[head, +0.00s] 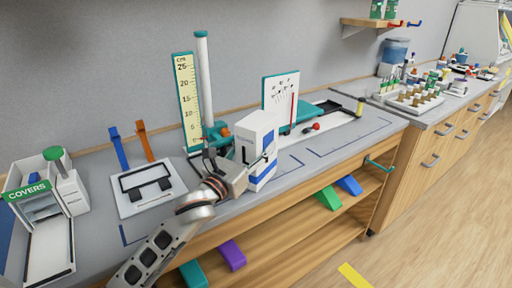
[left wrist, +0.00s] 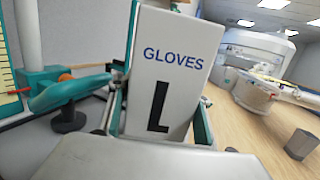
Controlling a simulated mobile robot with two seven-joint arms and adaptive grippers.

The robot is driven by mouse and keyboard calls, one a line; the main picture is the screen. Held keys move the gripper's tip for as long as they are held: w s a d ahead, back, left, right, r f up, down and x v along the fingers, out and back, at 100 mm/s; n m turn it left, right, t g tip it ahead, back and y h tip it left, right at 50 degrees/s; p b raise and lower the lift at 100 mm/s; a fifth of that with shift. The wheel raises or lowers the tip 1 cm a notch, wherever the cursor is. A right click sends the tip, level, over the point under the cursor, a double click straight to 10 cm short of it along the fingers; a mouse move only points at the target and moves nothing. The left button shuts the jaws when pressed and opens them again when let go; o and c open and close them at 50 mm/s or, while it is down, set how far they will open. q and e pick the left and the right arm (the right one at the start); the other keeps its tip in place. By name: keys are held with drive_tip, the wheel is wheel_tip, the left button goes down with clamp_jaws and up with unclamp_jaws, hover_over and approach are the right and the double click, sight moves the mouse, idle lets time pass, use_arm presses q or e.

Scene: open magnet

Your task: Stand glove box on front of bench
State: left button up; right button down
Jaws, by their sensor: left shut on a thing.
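The glove box (head: 256,138), white with blue patches, is upright near the front edge of the bench (head: 210,200), right of the middle of the near section. In the left wrist view the glove box (left wrist: 172,75) shows "GLOVES" and a large "L" and stands between my fingers. My left gripper (head: 252,160) comes in from the left and is shut on the box; its teal-edged fingers (left wrist: 160,110) flank the box in the wrist view. I cannot tell whether the box's base touches the bench. My right gripper is not in view.
Behind the box stand a ruler post (head: 188,100) and a white panel (head: 281,100) with a teal base. A black-handled tray (head: 148,187) and a "COVERS" holder (head: 28,191) are at the left. Blue outlines (head: 350,138) mark bare bench at the right. A shelf (head: 285,225) lies below.

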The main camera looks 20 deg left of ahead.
use_arm(q)
drive_tip(key=o, duration=1.4)
drive_tip(key=shift+f, duration=0.1)
approach(245, 157)
drive_tip(key=x, duration=0.4)
drive_tip(key=shift+w+d, duration=0.1)
drive_tip(key=shift+w, duration=0.2)
drive_tip(key=shift+s, duration=0.6)
